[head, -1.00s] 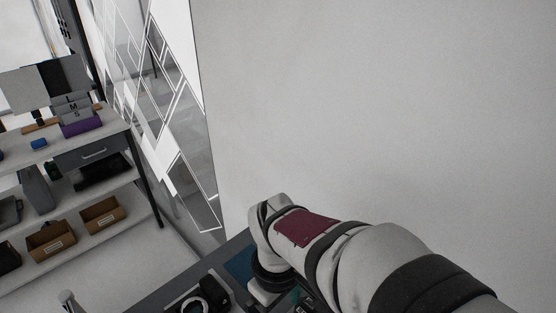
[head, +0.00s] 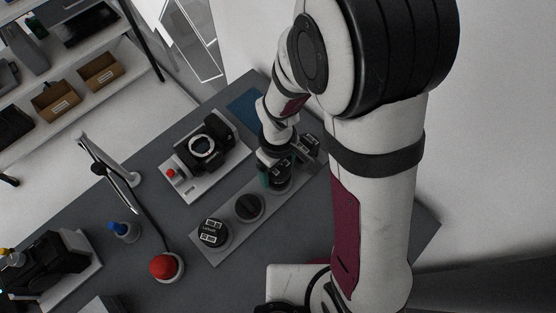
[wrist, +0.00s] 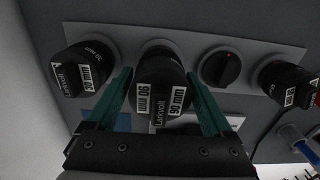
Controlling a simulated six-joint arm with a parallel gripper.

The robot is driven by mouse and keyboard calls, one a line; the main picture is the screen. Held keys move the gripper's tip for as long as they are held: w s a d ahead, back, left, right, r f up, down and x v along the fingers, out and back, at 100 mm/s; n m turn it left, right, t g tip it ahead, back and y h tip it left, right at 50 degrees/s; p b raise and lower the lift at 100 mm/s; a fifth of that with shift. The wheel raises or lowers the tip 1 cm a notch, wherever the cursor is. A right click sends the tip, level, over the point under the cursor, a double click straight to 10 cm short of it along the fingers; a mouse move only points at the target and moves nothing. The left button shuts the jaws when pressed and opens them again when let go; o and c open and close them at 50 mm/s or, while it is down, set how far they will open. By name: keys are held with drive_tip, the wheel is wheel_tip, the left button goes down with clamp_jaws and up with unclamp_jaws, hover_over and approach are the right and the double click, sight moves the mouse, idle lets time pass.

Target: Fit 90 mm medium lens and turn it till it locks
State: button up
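The 90 mm lens (wrist: 163,98), black with white labels, stands in its place on the pale lens tray (wrist: 115,37). In the head view the lens (head: 280,181) is partly hidden by my gripper (head: 270,165). In the wrist view the teal fingers of my gripper (wrist: 161,78) are on either side of the lens. They look open, with gaps beside its near end; contact at the tips is unclear. The black camera body (head: 226,135), its round mount facing up, sits on a pale base (head: 186,189) left of my gripper.
Another lens (wrist: 80,72), apparently 20 mm, stands left of the 90 mm lens. A dark disc (wrist: 221,66) and a further lens (wrist: 285,84) stand right. A red dome button (head: 166,266), a blue-topped item (head: 122,230) and a thin upright stand (head: 112,172) are on the grey bench.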

clamp_jaws()
idle(0.3)
drive_tip(key=shift+r, duration=0.5)
wheel_tip(320, 180, up, 3)
drive_tip(key=shift+w+f, duration=0.1)
drive_tip(key=s+d+r, duration=0.1)
drive_tip(key=d+r, duration=0.6)
drive_tip(key=d, duration=0.4)
drive_tip(key=w+a+r, duration=0.2)
drive_tip(key=w+a, duration=0.5)
drive_tip(key=a, duration=2.2)
drive_tip(key=shift+a+r, duration=0.3)
drive_tip(key=shift+r, duration=0.1)
